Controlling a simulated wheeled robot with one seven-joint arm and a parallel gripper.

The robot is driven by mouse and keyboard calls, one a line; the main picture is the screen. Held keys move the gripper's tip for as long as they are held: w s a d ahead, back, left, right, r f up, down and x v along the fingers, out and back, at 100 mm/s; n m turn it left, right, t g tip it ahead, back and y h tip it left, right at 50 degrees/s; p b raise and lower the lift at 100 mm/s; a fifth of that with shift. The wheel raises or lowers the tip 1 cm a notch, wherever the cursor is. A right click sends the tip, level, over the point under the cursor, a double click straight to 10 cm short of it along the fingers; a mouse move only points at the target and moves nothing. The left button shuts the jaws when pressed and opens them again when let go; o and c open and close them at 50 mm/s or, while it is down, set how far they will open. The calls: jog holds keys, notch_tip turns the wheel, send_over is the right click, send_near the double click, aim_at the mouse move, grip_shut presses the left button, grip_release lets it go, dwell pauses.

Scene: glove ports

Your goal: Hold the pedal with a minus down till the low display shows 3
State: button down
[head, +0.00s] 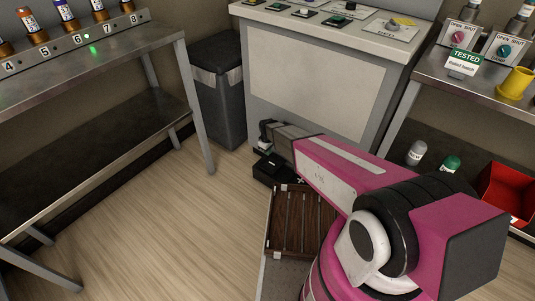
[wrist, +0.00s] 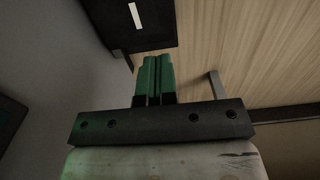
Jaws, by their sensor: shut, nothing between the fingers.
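A black pedal (wrist: 112,22) with a single white bar, like a minus, is at the top of the wrist view. My gripper (wrist: 152,60) has its green fingers shut together, with nothing between them. The fingertips are close to the pedal's near edge; I cannot tell whether they touch it. In the head view my pink arm reaches down to a low black pedal unit (head: 269,169) on the floor before the grey cabinet. A white mark like a plus shows at its right. My arm hides part of it. No display reading is legible.
A grey bin (head: 218,95) stands left of the cabinet (head: 320,85). Metal benches (head: 95,65) stand left and right. A red box (head: 505,190) is on the right lower shelf. The floor at left is clear.

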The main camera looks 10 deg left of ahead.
aim_at(267, 168)
notch_tip(267, 168, down, 11)
jog(key=shift+f, duration=0.3)
dwell(0.4)
jog(key=shift+s+a+f, duration=0.1)
jog(key=shift+s+f, duration=0.05)
jog(key=shift+f, duration=0.4)
jog(key=shift+s+a+f, duration=0.1)
jog(key=shift+f, duration=0.7)
dwell(0.9)
notch_tip(267, 168, up, 15)
jog(key=s, duration=0.1)
jog(key=shift+s+a, duration=0.4)
jog(key=shift+a, duration=0.05)
dwell(0.4)
